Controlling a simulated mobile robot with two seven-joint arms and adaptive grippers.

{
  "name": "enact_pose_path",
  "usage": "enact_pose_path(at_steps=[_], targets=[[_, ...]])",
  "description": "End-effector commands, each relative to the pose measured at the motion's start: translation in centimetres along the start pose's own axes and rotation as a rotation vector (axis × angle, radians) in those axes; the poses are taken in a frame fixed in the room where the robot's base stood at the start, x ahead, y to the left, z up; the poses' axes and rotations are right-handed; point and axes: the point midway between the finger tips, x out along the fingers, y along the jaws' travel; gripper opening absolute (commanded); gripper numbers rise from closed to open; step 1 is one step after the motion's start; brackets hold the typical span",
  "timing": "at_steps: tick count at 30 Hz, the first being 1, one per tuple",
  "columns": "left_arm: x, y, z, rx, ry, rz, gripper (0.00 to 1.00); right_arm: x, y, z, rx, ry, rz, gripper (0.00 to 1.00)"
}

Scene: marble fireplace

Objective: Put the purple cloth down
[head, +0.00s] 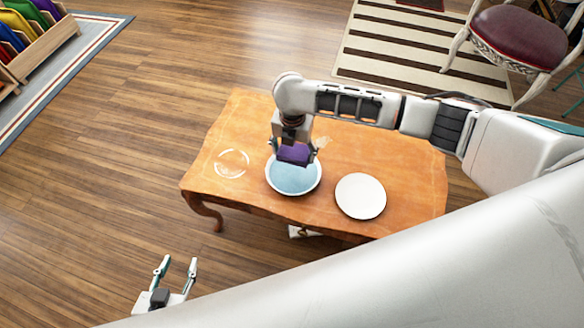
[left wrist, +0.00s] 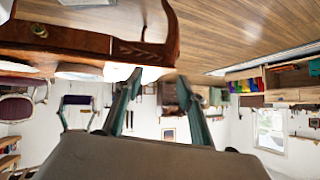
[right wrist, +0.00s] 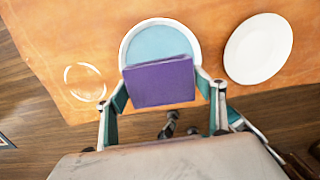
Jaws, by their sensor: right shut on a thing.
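The purple cloth (head: 294,154) is a folded, flat rectangle. It also shows in the right wrist view (right wrist: 160,82) between the fingers. My right gripper (head: 291,149) is shut on it and holds it over the far part of a white-rimmed bowl (head: 294,192) with light blue contents. I cannot tell whether the cloth touches the bowl or its contents. The bowl also shows beyond the cloth in the right wrist view (right wrist: 127,42). My left gripper (head: 179,261) is open and empty, off the table's front left side; its spread fingers show in the left wrist view (left wrist: 160,77).
The wooden table (head: 410,160) carries a white plate (head: 361,196) right of the bowl and a clear glass dish or ring (head: 231,164) left of it. Bare tabletop lies between and around them. A chair (head: 512,38) and striped rug (head: 395,50) are behind the table.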

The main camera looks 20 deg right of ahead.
Motion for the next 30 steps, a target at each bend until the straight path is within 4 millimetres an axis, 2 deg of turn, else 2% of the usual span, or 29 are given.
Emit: enact_pose_path(at_steps=[1,3,11,18,21,25,30], targets=[[0.3,-0.1,0.5,0.003,-0.004,-0.003,0.39,1.7,-0.1,-0.3,0.001,0.007,-0.005,0.52],[0.6,-0.4,0.5,0.008,-0.003,-0.009,0.39,2.6,-0.1,-0.4,0.001,0.005,-0.003,0.52],[0.7,-0.5,0.7,0.014,-0.007,-0.010,0.39,3.9,0.0,-0.3,0.000,0.001,0.000,0.52],[1.0,0.2,2.6,0.014,-0.029,-0.001,0.39,8.0,-0.1,-0.8,0.000,0.006,-0.005,0.52],[1.0,0.4,2.6,0.015,-0.025,0.003,0.39,9.2,-0.1,-0.8,0.001,0.005,-0.004,0.52],[1.0,0.1,1.1,0.018,0.000,0.000,0.39,9.1,0.0,-0.6,0.000,-0.001,0.000,0.52],[1.2,0.0,0.7,0.021,0.006,-0.001,0.39,9.0,0.0,-0.5,0.001,-0.002,0.001,0.52]])
